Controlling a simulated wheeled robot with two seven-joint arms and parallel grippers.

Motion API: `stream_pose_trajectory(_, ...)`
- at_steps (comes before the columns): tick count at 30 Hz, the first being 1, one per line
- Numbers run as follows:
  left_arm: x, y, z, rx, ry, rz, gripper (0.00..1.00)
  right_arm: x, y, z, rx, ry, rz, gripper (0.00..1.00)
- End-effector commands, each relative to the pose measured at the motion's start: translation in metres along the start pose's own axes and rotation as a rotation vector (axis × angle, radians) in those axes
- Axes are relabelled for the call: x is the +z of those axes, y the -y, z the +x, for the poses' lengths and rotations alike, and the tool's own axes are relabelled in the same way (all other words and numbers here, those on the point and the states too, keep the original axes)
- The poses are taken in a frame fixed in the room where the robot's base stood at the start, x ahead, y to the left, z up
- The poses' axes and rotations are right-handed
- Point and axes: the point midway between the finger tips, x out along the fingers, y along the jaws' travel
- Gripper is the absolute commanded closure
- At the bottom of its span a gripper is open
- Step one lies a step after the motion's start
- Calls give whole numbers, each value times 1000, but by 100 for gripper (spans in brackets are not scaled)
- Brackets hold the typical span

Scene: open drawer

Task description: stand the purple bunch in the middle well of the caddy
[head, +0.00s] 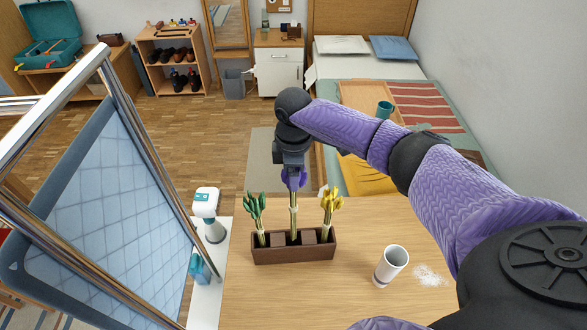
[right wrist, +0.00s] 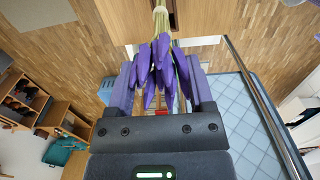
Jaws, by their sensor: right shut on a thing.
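The brown caddy (head: 293,256) stands on the wooden table, with a green bunch (head: 255,205) upright in its left well and a yellow bunch (head: 331,203) in its right well. My right gripper (head: 294,178) is above the middle of the caddy, shut on the purple bunch (head: 293,207). The bunch hangs upright, blooms between the fingers and pale stems down. Its lower end lines up with the middle well, between two brown blocks; I cannot tell whether it touches the bottom. In the right wrist view the purple blooms (right wrist: 158,72) show between both fingers. My left gripper is not in view.
A white cup (head: 391,265) and a patch of white grains (head: 430,276) are on the table (head: 340,305), right of the caddy. A metal-framed blue quilted panel (head: 110,200) rises at left. A white device (head: 207,208) and a teal bottle (head: 199,268) stand beside the table.

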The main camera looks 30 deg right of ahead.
Motion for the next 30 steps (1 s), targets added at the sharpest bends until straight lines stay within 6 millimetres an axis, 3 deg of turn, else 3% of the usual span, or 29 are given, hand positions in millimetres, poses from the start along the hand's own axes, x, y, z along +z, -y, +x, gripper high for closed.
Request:
stream_pose_trajectory(13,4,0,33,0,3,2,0,0,0,53,-1,0,1,100)
stream_pose_trajectory(24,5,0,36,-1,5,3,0,-1,0,59,0,-1,0,100)
stream_pose_trajectory(25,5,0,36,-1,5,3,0,-1,0,59,0,-1,0,30)
stream_pose_trajectory(29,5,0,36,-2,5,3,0,-1,0,59,0,-1,0,3)
stream_pose_trajectory(30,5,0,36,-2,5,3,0,-1,0,59,0,-1,0,0)
